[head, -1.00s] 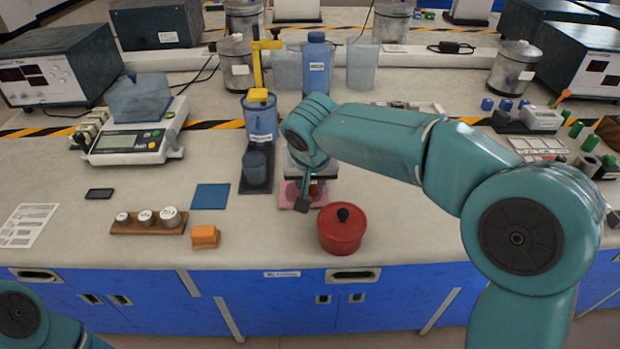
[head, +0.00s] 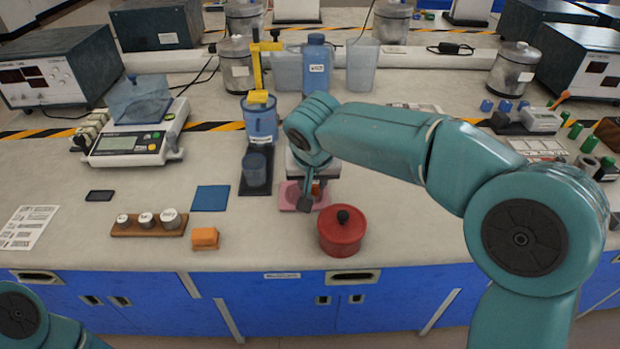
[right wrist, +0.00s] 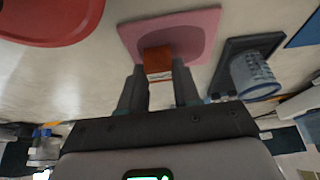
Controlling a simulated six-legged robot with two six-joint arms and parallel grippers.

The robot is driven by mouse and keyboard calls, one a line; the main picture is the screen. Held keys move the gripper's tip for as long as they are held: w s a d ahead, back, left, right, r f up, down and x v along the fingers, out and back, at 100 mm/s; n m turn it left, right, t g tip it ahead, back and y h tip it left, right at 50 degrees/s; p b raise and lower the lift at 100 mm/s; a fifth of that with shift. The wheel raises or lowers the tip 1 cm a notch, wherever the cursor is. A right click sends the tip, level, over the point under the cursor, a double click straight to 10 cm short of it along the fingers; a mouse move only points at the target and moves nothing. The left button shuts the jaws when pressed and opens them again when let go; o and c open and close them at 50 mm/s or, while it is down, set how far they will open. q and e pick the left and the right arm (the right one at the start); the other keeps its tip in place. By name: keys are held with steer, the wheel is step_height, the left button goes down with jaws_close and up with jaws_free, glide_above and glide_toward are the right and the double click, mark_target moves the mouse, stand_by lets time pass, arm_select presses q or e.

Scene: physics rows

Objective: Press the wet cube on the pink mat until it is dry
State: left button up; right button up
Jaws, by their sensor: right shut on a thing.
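The pink mat (head: 289,193) lies flat on the bench, left of and behind the red pot, partly hidden by my right arm. The wet cube (right wrist: 158,58) is orange-red and sits over the mat between my right fingers. A darker pink patch shows on the mat around it in the right wrist view. In the head view only a small red part of the cube (head: 316,187) shows. My right gripper (right wrist: 160,80) is shut on the cube, low over the mat. My left gripper is out of view.
A red lidded pot (head: 342,232) stands close in front of the mat. A dark stand with a blue cup (head: 255,169) is just left of it. An orange block (head: 205,238), a blue square (head: 210,197) and a weight rack (head: 148,224) lie further left.

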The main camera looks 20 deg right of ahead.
steer(key=shift+r, duration=0.3)
steer(key=shift+r, duration=0.1)
step_height(320, 180, up, 5)
steer(key=p, duration=0.4)
steer(key=shift+s+d, duration=0.15)
steer(key=shift+s, duration=0.05)
stand_by(0.5)
